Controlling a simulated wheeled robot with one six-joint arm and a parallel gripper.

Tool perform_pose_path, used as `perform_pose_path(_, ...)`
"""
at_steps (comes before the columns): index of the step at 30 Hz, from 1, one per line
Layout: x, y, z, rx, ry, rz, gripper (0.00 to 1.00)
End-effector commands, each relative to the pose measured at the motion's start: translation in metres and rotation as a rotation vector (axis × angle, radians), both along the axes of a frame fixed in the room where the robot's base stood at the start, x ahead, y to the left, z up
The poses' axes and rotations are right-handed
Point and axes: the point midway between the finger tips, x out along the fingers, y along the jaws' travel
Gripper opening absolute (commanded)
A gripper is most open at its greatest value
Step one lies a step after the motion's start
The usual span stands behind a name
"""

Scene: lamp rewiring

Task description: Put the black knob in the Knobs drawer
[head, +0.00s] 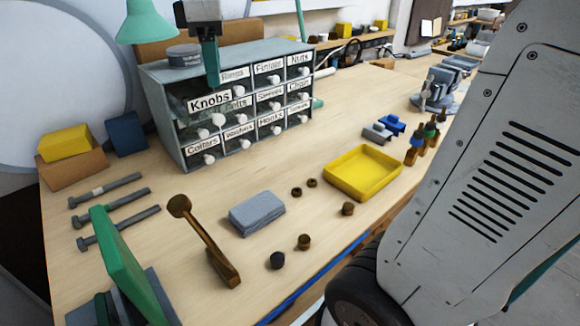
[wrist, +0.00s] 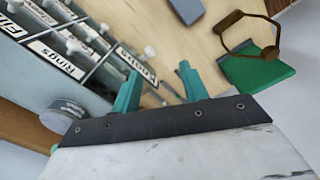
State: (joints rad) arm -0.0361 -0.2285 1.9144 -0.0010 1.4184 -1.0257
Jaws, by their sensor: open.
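The black knob (head: 277,260) stands on the bench near its front edge, beside a brown knob. The Knobs drawer (head: 209,102) is at the top left of the grey drawer cabinet (head: 168,118). It is pulled out, its labelled front standing forward of the other drawers; its inside is mostly hidden. My gripper (head: 213,82) is above this drawer, teal fingers pointing down. In the wrist view the two fingers (wrist: 158,80) are apart with nothing between them, and the drawer's label (wrist: 138,62) shows beside them. The black knob is not visible in the wrist view.
Brown knobs (head: 304,242) lie near the black one. Bolts (head: 118,228) lie at left. A round tin (head: 184,54) sits on the cabinet. Bench between cabinet and tray is clear.

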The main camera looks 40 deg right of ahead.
Motion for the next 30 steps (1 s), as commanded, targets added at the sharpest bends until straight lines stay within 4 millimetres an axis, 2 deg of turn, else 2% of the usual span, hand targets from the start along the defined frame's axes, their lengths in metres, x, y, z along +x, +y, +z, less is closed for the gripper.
perform_pose_path(1,-0.031,-0.004,-0.010,0.005,-0.014,-0.122,0.44)
perform_pose_path(6,-0.114,-0.011,-0.058,0.032,-0.044,-0.552,0.44)
perform_pose_path(9,-0.151,-0.014,-0.089,0.050,-0.058,-0.764,0.44)
perform_pose_path(12,-0.177,-0.015,-0.114,0.064,-0.067,-0.921,0.44)
perform_pose_path(15,-0.192,-0.016,-0.129,0.074,-0.071,-1.017,0.44)
perform_pose_path(18,-0.197,-0.014,-0.136,0.078,-0.072,-1.058,0.44)
perform_pose_path(30,-0.197,-0.015,-0.136,0.078,-0.071,-1.062,0.44)
